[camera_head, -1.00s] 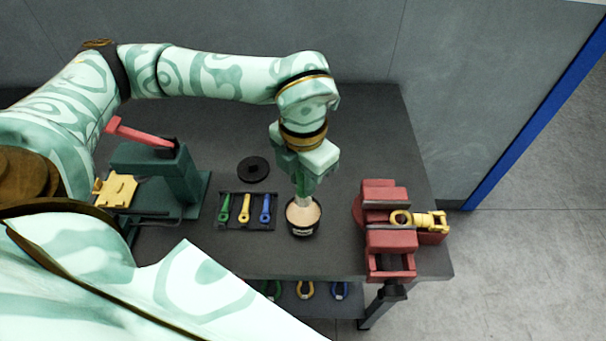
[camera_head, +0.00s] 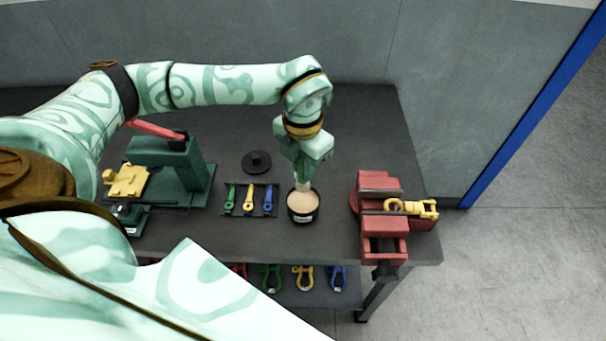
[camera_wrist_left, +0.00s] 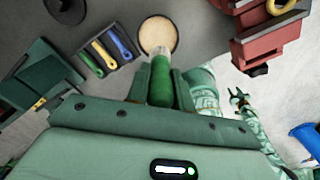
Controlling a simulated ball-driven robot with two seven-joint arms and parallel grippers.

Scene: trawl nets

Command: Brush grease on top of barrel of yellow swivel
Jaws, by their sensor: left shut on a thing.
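My left gripper (camera_head: 302,172) is shut on the green handle of a brush (camera_wrist_left: 160,82). The brush points down, its pale bristles (camera_head: 303,187) at the far part of the grease pot's opening; I cannot tell whether they touch the grease. The black pot (camera_head: 303,215) holds beige grease and also shows in the left wrist view (camera_wrist_left: 158,36). The yellow swivel (camera_head: 420,208) lies sideways in the red vise (camera_head: 380,245), right of the pot, its barrel end pointing right. My right gripper (camera_wrist_left: 240,99) shows small in the left wrist view, fingers apart and empty.
A dark tray (camera_head: 249,200) with green, yellow and blue parts lies left of the pot. A black round lid (camera_head: 257,162) lies behind it. A green press (camera_head: 185,165) with a red lever stands at left. Several coloured shackles (camera_head: 303,277) are on the lower shelf.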

